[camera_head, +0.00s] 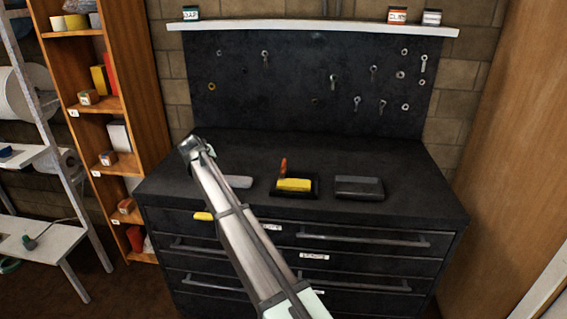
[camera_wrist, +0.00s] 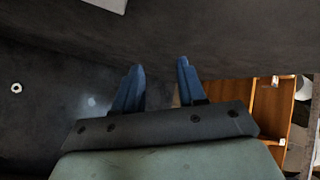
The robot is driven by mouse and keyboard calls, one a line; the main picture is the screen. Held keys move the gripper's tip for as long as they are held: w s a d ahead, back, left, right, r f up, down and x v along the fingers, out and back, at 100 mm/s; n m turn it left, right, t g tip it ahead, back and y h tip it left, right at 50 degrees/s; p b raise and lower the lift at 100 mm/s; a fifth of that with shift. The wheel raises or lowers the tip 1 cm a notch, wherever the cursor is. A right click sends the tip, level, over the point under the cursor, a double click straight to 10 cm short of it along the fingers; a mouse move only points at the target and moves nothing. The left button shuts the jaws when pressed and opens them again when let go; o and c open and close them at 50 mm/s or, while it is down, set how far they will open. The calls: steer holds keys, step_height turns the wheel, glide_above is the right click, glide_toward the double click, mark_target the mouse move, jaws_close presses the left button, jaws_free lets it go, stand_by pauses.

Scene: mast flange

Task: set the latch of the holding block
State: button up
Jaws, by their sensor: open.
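What looks like the holding block (camera_head: 294,185) sits on the dark bench top in the head view, a yellow body on a black base. An orange-red lever (camera_head: 283,166) stands nearly upright at its left part. My gripper (camera_wrist: 160,70) shows in the wrist view with two blue fingers apart and nothing seen between them. In the head view my arm reaches over the left part of the bench, left of the block, and the fingers cannot be made out. The block and lever cannot be made out in the wrist view.
A pegboard (camera_head: 300,110) with small hardware stands behind. A wooden shelf (camera_head: 140,70) stands at left. The front right bench top is clear.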

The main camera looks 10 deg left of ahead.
steer(key=w+d+r+m+g+h, duration=0.1)
steer(key=w+d+r+m+g, duration=0.15)
steer(key=d, duration=0.45)
steer(key=w+d+r+m+g+h, duration=0.1)
steer(key=w+d+r+m+g, duration=0.15)
steer(key=d, duration=0.45)
steer(key=m+g, duration=0.2)
steer(key=g, duration=0.2)
glide_toward(284, 162)
step_height(284, 162, down, 10)
steer(key=shift+s+d+r, duration=0.1)
steer(key=shift+r, duration=0.1)
jaws_close()
